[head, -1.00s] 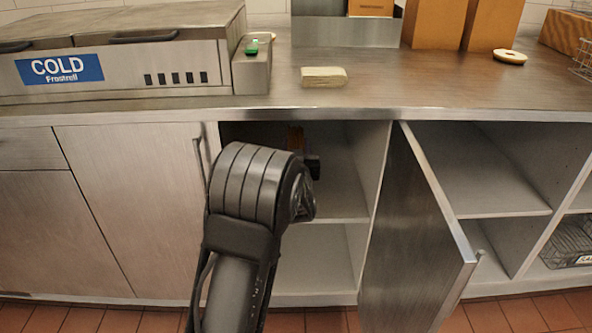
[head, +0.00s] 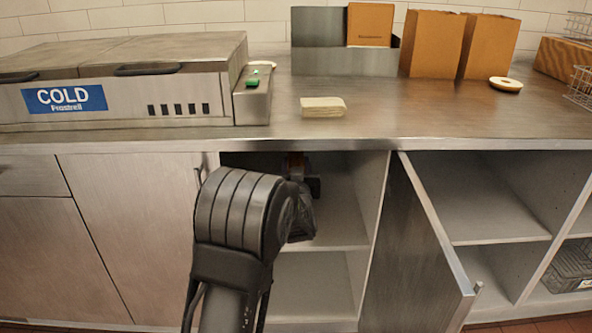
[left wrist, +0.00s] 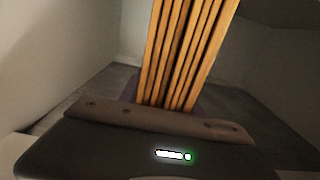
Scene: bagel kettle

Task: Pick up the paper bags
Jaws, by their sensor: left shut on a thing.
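My left arm reaches into the open cabinet below the counter, and my left gripper (head: 302,178) is inside it, partly hidden by my own arm. In the left wrist view, a stack of folded brown paper bags (left wrist: 185,50) rises from the gripper, edges toward the camera. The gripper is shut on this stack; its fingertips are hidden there. In the head view, only a small orange-brown part of the stack shows above the gripper. Two brown paper bags, one (head: 432,44) and another (head: 489,47), stand upright on the counter. My right gripper is not in view.
The cabinet door (head: 415,250) stands open to the right of my arm. A cold unit (head: 120,95) is on the counter at left, with a pale folded stack (head: 323,107) nearby. A grey holder (head: 343,61) contains a brown item. Cabinet side walls flank the gripper.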

